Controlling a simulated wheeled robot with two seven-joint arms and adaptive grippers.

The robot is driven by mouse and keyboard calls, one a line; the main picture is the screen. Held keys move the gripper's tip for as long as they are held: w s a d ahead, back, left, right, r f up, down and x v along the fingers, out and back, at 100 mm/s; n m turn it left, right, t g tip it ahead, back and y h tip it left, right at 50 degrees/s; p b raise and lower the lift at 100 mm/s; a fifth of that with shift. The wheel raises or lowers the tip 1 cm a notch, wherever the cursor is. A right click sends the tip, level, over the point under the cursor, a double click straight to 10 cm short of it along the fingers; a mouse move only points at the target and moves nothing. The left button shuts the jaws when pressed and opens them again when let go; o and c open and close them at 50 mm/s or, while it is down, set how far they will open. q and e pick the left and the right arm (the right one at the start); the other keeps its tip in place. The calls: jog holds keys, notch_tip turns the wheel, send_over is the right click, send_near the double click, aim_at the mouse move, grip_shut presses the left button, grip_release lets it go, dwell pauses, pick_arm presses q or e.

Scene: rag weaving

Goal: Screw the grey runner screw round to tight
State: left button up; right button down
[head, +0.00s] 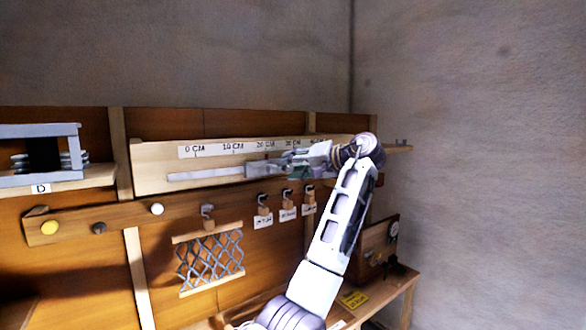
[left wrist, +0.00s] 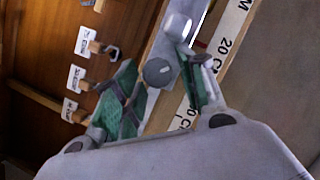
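A grey runner (head: 259,169) sits on a pale metal rail (head: 205,176) fixed along a wooden board marked in centimetres. In the left wrist view, a round grey knob (left wrist: 158,72), which looks like the runner screw, stands out from the rail. A second rounded grey piece (left wrist: 178,27) lies just beyond it. My left gripper (head: 287,166) is at the runner's right end. In the left wrist view its green-padded fingers (left wrist: 160,80) are apart, one on each side of the knob, with a visible gap on the right. Contact on the left is unclear. My right gripper is out of view.
Below the board, several labelled hooks (head: 287,197) stick out, and a wire lattice (head: 210,262) hangs from another hook. A wooden peg rail (head: 125,218) runs at the left. A shelf with a grey frame (head: 40,128) stands at far left. A bench (head: 395,290) lies lower right.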

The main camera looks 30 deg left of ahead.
pick_arm(q)
jog(key=n+t+h+b, duration=0.1)
jog(key=n, duration=0.1)
jog(key=shift+s+n, duration=0.15)
jog(key=shift+n, duration=0.25)
jog(key=shift+n+t, duration=0.3)
jog(key=shift+h+b, duration=0.3)
jog(key=shift+b, duration=0.05)
jog(key=n+t+b, duration=0.1)
jog(key=n, duration=0.1)
jog(key=shift+s+a+n+t+h+b, duration=0.1)
jog(key=shift+s+n+t+h+b, duration=0.1)
jog(key=shift+n+t+h+b, duration=0.2)
jog(key=shift+r+n+t, duration=0.2)
jog(key=shift+n+t, duration=0.1)
jog(key=shift+n, duration=0.2)
jog(key=shift+c, duration=0.5)
jog(key=c, duration=0.7)
